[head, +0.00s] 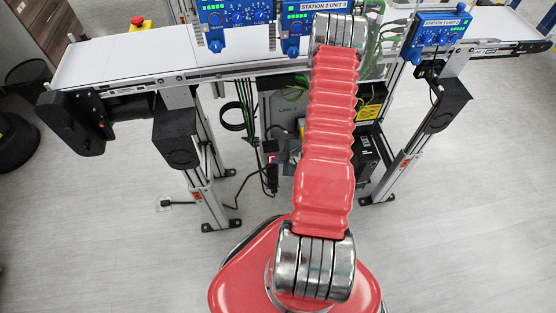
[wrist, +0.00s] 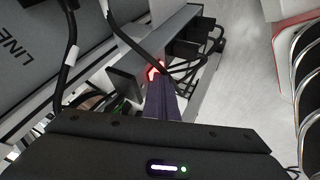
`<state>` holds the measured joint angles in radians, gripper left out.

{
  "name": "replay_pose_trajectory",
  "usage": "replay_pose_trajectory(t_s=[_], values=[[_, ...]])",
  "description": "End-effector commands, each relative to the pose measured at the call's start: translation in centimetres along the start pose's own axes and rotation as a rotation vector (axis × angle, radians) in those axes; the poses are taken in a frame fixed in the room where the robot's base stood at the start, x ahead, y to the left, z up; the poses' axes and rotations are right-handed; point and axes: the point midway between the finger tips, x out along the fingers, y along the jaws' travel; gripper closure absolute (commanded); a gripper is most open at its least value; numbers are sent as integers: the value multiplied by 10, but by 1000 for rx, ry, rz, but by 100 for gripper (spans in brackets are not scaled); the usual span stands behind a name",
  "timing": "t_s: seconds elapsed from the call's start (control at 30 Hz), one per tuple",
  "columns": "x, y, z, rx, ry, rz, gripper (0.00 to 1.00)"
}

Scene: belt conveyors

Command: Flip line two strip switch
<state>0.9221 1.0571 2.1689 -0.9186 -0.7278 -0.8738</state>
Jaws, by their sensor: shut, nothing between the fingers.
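The strip switch glows red (wrist: 154,70) on a grey power strip (wrist: 169,36) in the wrist view. In the head view the red-lit switch (head: 271,158) shows low beneath the conveyor. My gripper (head: 283,158) appears there as a dark shape close beside it, partly behind my red arm.
A grey cabinet (wrist: 62,62) marked "LINE" stands beside the strip; its number is cut off. Black cables and plugs (wrist: 188,48) crowd the strip. The conveyor (head: 150,58) and its legs (head: 200,185) stand around. Open floor (head: 110,230) lies in front.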

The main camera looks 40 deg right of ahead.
Motion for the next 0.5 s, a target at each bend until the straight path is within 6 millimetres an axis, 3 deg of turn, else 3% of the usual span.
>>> replay_pose_trajectory(t_s=[0.5], values=[[-12,7,-7,-1,0,0,100]])
